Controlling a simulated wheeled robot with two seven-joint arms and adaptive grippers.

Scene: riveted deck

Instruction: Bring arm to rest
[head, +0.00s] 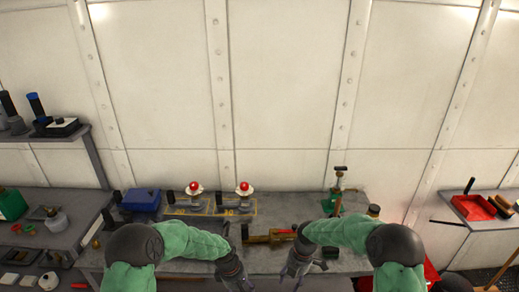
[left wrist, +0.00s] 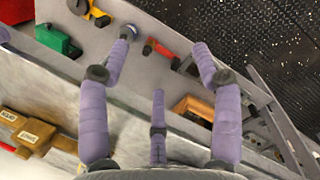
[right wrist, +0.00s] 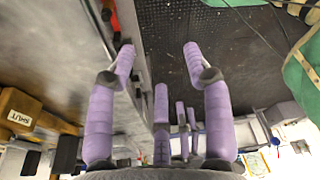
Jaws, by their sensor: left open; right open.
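My left gripper (head: 238,284) is at the lower middle of the head view, near the bench's front edge. It is open and empty; in the left wrist view its purple fingers (left wrist: 165,42) stand apart over the bench's edge and a lower shelf. My right gripper (head: 292,278) is just to its right, also near the front edge. It is open and empty; in the right wrist view its fingers (right wrist: 158,50) stand apart over dark floor. Both arms wear green sleeves; the sleeves hide parts of the bench.
The grey bench (head: 200,266) carries two red-knobbed fittings (head: 194,187) (head: 243,187), a blue box (head: 140,199) and a brass-coloured assembly (head: 268,238). A block labelled SHUT (right wrist: 18,112) shows in the right wrist view. A red tray (head: 472,207) lies right. Studded floor (left wrist: 270,40) is clear.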

